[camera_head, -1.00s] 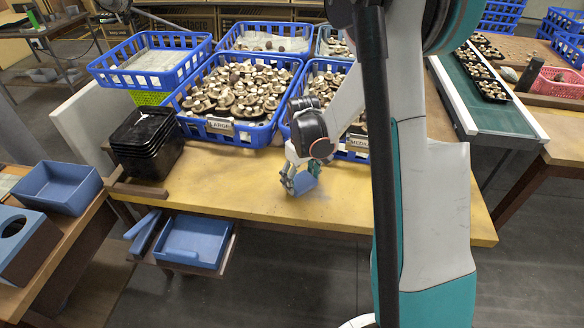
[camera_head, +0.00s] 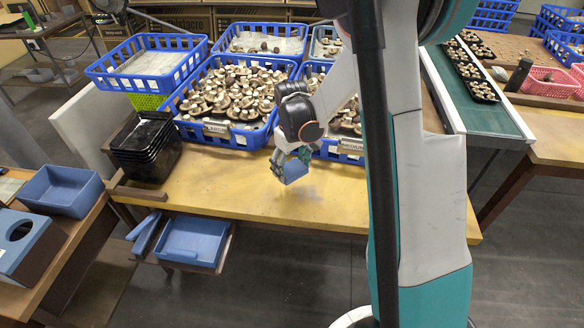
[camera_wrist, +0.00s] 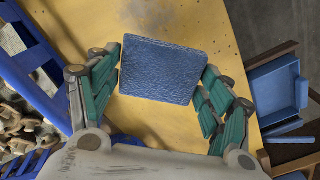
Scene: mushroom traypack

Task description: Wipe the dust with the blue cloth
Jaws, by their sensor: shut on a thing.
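The blue cloth (camera_head: 293,172) is a small textured rectangle held between the fingers of my gripper (camera_head: 285,160). In the wrist view the cloth (camera_wrist: 163,70) lies flat across the gap between the green finger pads of my gripper (camera_wrist: 160,85), which is shut on it. It hangs over the yellow table (camera_head: 230,192); whether it touches the surface is unclear. A faint grey dust patch (camera_head: 312,190) shows on the table just right of the cloth. Small dark specks (camera_wrist: 185,12) show on the table in the wrist view.
A blue crate of mushrooms (camera_head: 245,135) with a label stands behind my gripper, with another labelled crate (camera_head: 340,148) to its right. Stacked black trays (camera_head: 145,150) stand at the table's left. A blue bin (camera_head: 195,243) sits below the front edge. The front tabletop is mostly clear.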

